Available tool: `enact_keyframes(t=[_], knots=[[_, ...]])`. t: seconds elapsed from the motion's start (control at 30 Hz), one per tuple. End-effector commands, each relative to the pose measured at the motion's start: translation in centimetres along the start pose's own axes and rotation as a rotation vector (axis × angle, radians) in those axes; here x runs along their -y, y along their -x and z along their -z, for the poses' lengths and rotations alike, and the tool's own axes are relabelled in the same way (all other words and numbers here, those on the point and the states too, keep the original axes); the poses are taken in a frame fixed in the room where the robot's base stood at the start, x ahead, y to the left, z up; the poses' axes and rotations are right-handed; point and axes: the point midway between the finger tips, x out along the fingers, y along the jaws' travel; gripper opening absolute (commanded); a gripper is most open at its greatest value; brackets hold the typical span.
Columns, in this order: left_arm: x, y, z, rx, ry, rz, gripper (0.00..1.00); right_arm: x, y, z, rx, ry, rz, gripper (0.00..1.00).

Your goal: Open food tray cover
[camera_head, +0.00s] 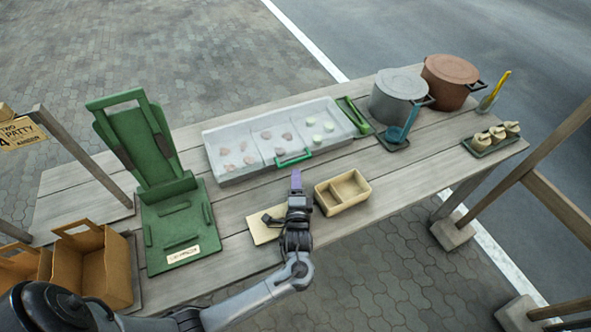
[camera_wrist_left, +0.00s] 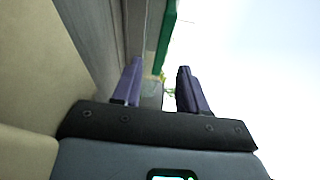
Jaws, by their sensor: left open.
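The food tray (camera_head: 215,169) is a long pale grey tray at the middle of the table, with divided sections holding pinkish and pale green pieces. Its cover looks clear and lies over it, though its edges are hard to make out. A green handle (camera_head: 293,159) sits at the tray's front edge. My left gripper (camera_head: 296,178) is just in front of this handle, apart from it, with purple fingers. In the left wrist view the left gripper (camera_wrist_left: 160,82) is open and empty, and a green bar (camera_wrist_left: 166,38) shows beyond the fingers. My right gripper is not in view.
A tan two-part box (camera_head: 342,208) stands right of my left gripper, and a tan board (camera_head: 262,232) lies beside it. A green press-like stand (camera_head: 180,228) is left. Two pots (camera_head: 397,94) and green tongs (camera_head: 354,116) are right of the tray.

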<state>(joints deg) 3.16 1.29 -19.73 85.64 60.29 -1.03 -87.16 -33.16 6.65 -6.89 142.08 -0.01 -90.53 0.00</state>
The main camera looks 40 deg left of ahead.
Motion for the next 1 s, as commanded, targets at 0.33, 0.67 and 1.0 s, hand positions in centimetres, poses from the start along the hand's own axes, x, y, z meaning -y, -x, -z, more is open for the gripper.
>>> enact_keyframes(t=[0.33, 0.67, 1.0], knots=[[-0.1, -5.0, -0.1, 0.001, -0.002, 0.001, 0.43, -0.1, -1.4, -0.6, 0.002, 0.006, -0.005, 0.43], [0.1, -6.1, -0.1, 0.000, -0.002, -0.001, 0.43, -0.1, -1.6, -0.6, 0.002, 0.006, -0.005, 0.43], [0.1, -6.0, -0.1, 0.000, -0.002, -0.001, 0.17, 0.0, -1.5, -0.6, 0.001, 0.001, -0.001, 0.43]])
